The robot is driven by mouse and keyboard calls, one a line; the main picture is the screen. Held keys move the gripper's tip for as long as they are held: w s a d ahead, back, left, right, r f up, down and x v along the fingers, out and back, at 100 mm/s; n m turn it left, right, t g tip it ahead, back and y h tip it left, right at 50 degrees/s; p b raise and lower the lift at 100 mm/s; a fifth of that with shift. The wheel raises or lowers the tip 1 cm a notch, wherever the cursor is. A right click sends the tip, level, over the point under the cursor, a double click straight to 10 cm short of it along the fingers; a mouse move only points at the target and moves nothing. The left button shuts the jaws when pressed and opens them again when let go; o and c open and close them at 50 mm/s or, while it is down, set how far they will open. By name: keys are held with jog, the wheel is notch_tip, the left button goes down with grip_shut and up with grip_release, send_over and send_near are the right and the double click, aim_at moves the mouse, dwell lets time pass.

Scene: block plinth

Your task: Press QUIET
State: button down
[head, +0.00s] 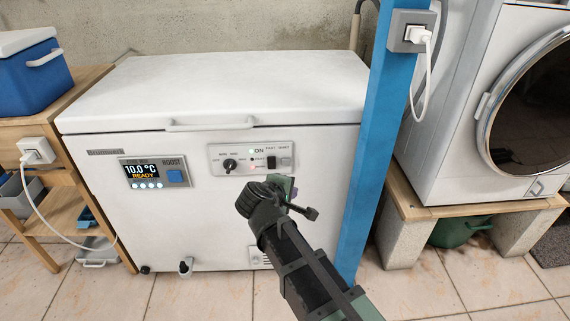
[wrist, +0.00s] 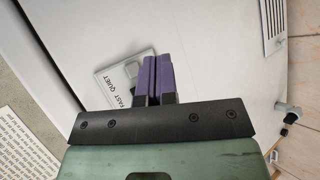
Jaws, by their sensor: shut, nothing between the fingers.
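The control panel (head: 216,159) is a pale grey plate on the front of a white chest freezer (head: 210,220). It carries a black knob (head: 230,165), small lamps and a dark switch (head: 272,162) at right, under small lettering. In the wrist view, part of this panel (wrist: 106,76) shows the words FAST and QUIET beside a grey switch (wrist: 131,69). My gripper (wrist: 157,60) has purple fingers shut together with nothing between them. They lie just right of the switch in that view and cover part of the panel. Contact cannot be told. In the head view, my gripper (head: 285,187) is below the panel's right end.
A display (head: 143,171) reads 10.0 °C and READY, beside a blue button (head: 175,176). A lid handle (head: 212,125) sticks out above the panel. A blue post (head: 365,150) stands close on the right. A wooden shelf (head: 88,88) stands at left.

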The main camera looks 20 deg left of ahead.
jog(key=shift+w+a, duration=0.5)
jog(key=shift+w, duration=0.85)
jog(key=shift+w+a, duration=0.55)
jog(key=shift+w, duration=0.8)
jog(key=shift+w+a, duration=0.5)
jog(key=shift+w, duration=0.85)
jog(key=shift+w+a, duration=0.15)
jog(key=shift+w, duration=0.25)
jog(key=shift+w+a, duration=0.15)
jog(key=shift+w, duration=0.2)
jog(key=shift+s, duration=0.1)
jog(key=shift+s+d, duration=0.3)
jog(key=shift+s, duration=0.35)
jog(key=s, duration=0.1)
jog(key=s+d, duration=0.1)
jog(key=s, duration=0.2)
jog(key=shift+s+d, duration=0.35)
jog(key=shift+d, duration=0.05)
